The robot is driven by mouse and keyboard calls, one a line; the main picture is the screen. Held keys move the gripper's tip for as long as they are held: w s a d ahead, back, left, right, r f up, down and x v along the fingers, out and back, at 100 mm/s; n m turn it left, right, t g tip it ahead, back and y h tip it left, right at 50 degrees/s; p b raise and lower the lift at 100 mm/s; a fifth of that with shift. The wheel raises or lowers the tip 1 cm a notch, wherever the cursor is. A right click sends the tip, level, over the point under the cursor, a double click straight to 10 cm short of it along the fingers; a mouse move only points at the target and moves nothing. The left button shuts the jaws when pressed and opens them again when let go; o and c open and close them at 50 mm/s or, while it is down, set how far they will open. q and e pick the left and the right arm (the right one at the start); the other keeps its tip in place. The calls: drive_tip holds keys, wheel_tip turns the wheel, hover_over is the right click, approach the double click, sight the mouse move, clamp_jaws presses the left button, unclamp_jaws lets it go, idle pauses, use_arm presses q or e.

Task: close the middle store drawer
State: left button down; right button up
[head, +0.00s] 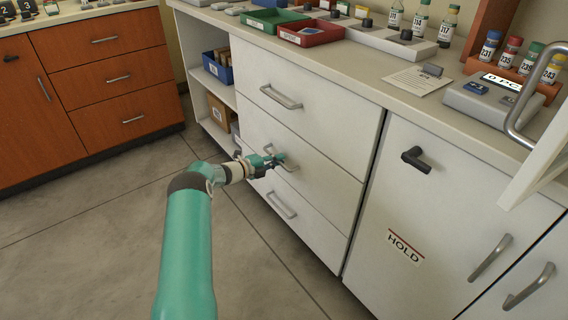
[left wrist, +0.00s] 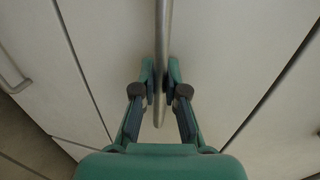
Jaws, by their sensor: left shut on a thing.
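The middle store drawer (head: 322,188) is a white front in the stack of three in the white cabinet. It looks flush or nearly flush with the drawers above and below; I cannot tell a small gap. My left gripper (head: 276,160) is at its metal bar handle (head: 291,167). In the left wrist view, the fingers (left wrist: 160,88) are shut on the handle bar (left wrist: 162,40), one on each side. The gripper hides part of the handle in the head view. My right gripper is not in view.
The top drawer (head: 325,120) and bottom drawer (head: 310,228) look shut. A white door with a HOLD label (head: 404,246) stands to the right. The counter (head: 375,72) above bears trays, vials and a device. The grey floor (head: 110,230) is clear.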

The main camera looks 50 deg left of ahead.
use_arm(q)
drive_tip(key=shift+w, duration=0.15)
drive_tip(key=c, duration=1.2)
unclamp_jaws()
drive_tip(key=shift+w+f, duration=0.1)
drive_tip(key=shift+w, duration=0.05)
drive_tip(key=shift+s, duration=0.2)
drive_tip(key=v, duration=1.1)
drive_tip(key=shift+s, duration=0.4)
